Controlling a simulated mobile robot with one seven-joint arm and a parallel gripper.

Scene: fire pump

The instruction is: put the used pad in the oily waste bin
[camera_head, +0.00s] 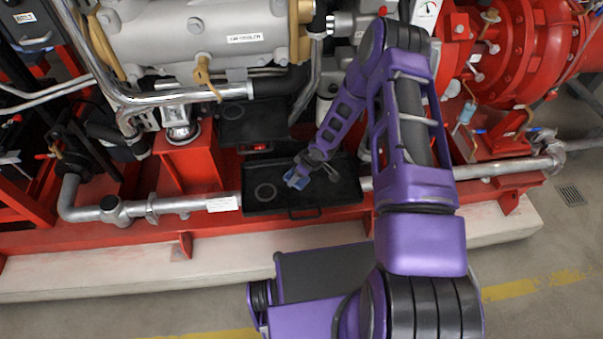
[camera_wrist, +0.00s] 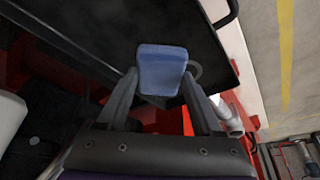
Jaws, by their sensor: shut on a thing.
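My gripper (camera_head: 298,181) hangs over a black tray on the red frame in the head view. It is shut on a blue pad (camera_wrist: 162,68), a small rounded block that sits between the two dark fingers in the wrist view. In the head view the pad shows only as a small blue patch at the fingertips. The black tray (camera_head: 340,190) lies below and behind the pad, and a ring mark shows on its left part. I cannot tell whether the pad touches the tray. I see no oily waste bin in either view.
A second dark tray (camera_head: 250,128) lies farther back under the grey engine (camera_head: 200,40). A silver pipe (camera_head: 180,204) runs along the frame on both sides of the front tray. Red pump housings (camera_head: 520,45) stand at right. Concrete floor (camera_head: 550,240) is clear at front right.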

